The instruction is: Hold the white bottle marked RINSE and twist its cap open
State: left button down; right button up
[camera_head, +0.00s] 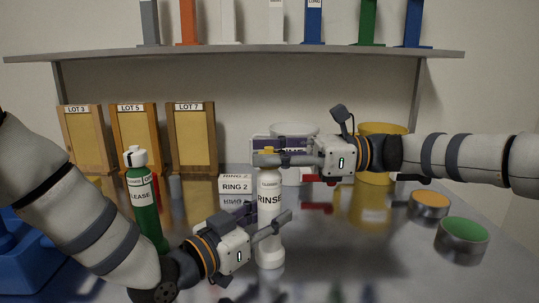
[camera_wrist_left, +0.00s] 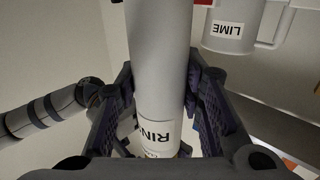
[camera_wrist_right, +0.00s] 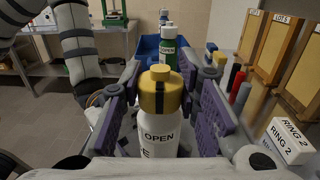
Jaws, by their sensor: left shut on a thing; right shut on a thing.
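The white bottle marked RINSE (camera_head: 270,222) stands upright on the shiny bench, with a yellow cap (camera_head: 267,150) on top. My left gripper (camera_head: 268,213) is shut around the bottle's body from the left; its fingers flank the white body (camera_wrist_left: 160,70) in the left wrist view. My right gripper (camera_head: 264,158) comes in from the right and is shut on the cap, partly hiding it. In the right wrist view the yellow cap (camera_wrist_right: 161,90) sits between the fingers, above a label reading OPEN (camera_wrist_right: 160,137).
A green bottle (camera_head: 143,205) with a white cap stands left. A RING 2 box (camera_head: 235,184) lies behind. Yellow-fronted LOT boxes (camera_head: 194,140) line the back left. A yellow bucket (camera_head: 381,170) stands behind my right arm. Round orange (camera_head: 429,204) and green (camera_head: 461,236) containers sit at right.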

jog(key=o, duration=1.2)
jog(key=shift+f, duration=0.15)
jog(key=d, duration=1.2)
jog(key=shift+w, duration=0.25)
pick_arm(q)
jog(key=c, duration=1)
grip_release()
jog(key=shift+a, duration=0.15)
